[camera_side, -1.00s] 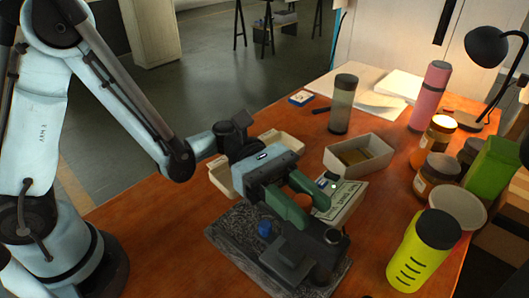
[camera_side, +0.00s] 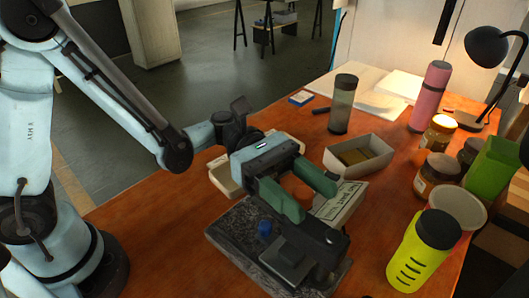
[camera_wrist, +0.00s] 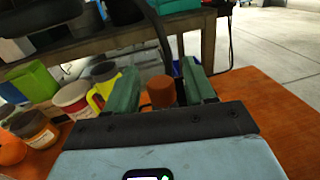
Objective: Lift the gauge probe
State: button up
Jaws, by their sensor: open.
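My gripper (camera_side: 312,200) is open, its two green fingers spread, above a dark speckled slab (camera_side: 232,222) on the table. A dark gauge-like assembly (camera_side: 300,250) with a flat grey block stands on the slab, below and just beyond the fingers. I cannot tell which part of it is the gauge probe; the gripper partly hides it. A small blue knob (camera_side: 265,227) sits on the slab left of the assembly. In the wrist view, a brownish-orange cylinder (camera_wrist: 162,91) shows between my fingers; I cannot tell what it is or how far away. Nothing is visibly gripped.
A yellow bottle (camera_side: 408,262), jars (camera_side: 433,170) and a green box (camera_side: 492,165) line the right. The front-left table is clear.

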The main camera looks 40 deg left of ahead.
jog(key=w+a, duration=0.2)
jog(key=a, duration=1)
jog(key=a+f+m+t+y, duration=0.1)
jog(key=a+m+t+y, duration=0.4)
jog(key=a+m+y, duration=0.2)
jog(key=s+a+f+m+t+y, duration=0.1)
jog(key=a+f+m+t+y, duration=0.1)
jog(key=a+m+t+y, duration=0.3)
jog(key=a+m+y, duration=0.2)
jog(key=m+y, duration=0.2)
jog(key=y, duration=0.1)
jog(key=shift+f+y, duration=0.25)
jog(key=shift+y, duration=0.15)
